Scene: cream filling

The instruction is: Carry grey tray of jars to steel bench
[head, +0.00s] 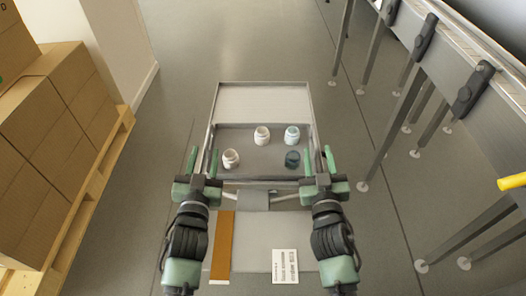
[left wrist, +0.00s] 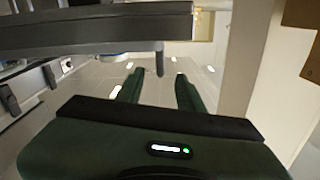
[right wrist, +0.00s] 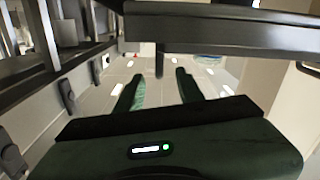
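A grey tray (head: 262,177) lies ahead of me in the head view. Several small jars stand upright in it: a white jar (head: 231,158), another white jar (head: 262,135), a pale blue jar (head: 292,133) and a dark teal jar (head: 292,158). My left gripper (head: 205,158) is at the tray's left near corner, and my right gripper (head: 319,157) is at its right near corner. Both wrist views show the fingers apart with floor visible between them. A dark slab edge spans above the fingers there. Contact with the tray is unclear.
A pale flat surface (head: 264,103) lies just beyond the tray. A long steel structure on legs (head: 465,62) runs along the right; whether it is the bench is unclear. Cardboard boxes (head: 45,165) on a wooden pallet (head: 97,190) stand left. Floor beyond is clear.

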